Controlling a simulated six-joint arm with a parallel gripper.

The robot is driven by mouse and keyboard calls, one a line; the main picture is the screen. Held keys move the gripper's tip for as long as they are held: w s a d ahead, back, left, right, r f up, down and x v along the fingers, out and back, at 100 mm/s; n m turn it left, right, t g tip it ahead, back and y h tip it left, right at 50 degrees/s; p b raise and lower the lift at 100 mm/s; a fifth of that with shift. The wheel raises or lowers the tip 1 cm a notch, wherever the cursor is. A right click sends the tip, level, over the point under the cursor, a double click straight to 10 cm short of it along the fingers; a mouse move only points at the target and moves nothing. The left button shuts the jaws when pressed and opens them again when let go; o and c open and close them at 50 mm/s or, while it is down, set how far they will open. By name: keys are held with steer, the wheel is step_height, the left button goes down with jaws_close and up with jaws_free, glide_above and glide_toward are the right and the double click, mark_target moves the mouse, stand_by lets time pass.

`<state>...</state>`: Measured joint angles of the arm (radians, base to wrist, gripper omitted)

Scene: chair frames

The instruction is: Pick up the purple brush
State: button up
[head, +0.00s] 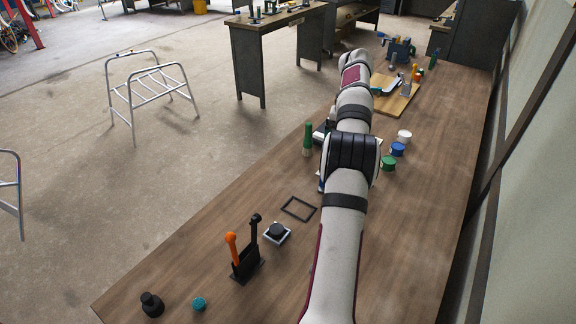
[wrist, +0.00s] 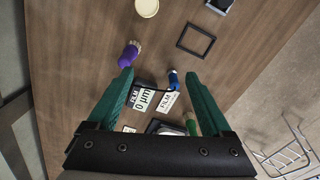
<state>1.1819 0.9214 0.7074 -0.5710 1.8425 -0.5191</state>
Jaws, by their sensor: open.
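The purple brush (wrist: 126,58) shows in the wrist view, left of centre, with its pale bristle end pointing up the picture. My gripper (wrist: 158,78) is open, with its two green fingers apart. The left fingertip is just below the brush and overlaps the lower end of it in the picture, so I cannot tell whether they touch. The brush is not between the fingers. In the head view my arm stretches along the table and hides the gripper and the purple brush.
A blue brush (wrist: 174,79) and white film labels (wrist: 143,98) show between the fingers; a green brush (wrist: 191,124) is near the right finger. A dark square frame (wrist: 196,40) and a pale round lid (wrist: 147,7) lie beyond. Bare table is left of the purple brush.

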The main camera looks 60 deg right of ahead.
steer(key=shift+m, duration=0.5)
steer(key=s+d+f, duration=0.2)
steer(key=s, duration=0.1)
steer(key=s+d+f, duration=0.1)
steer(key=s+d, duration=0.1)
steer(key=shift+s+f, duration=0.1)
steer(key=shift+s, duration=0.1)
steer(key=f, duration=1.5)
steer(key=shift+s+d+f, duration=0.15)
steer(key=shift+s, duration=0.05)
jaws_close()
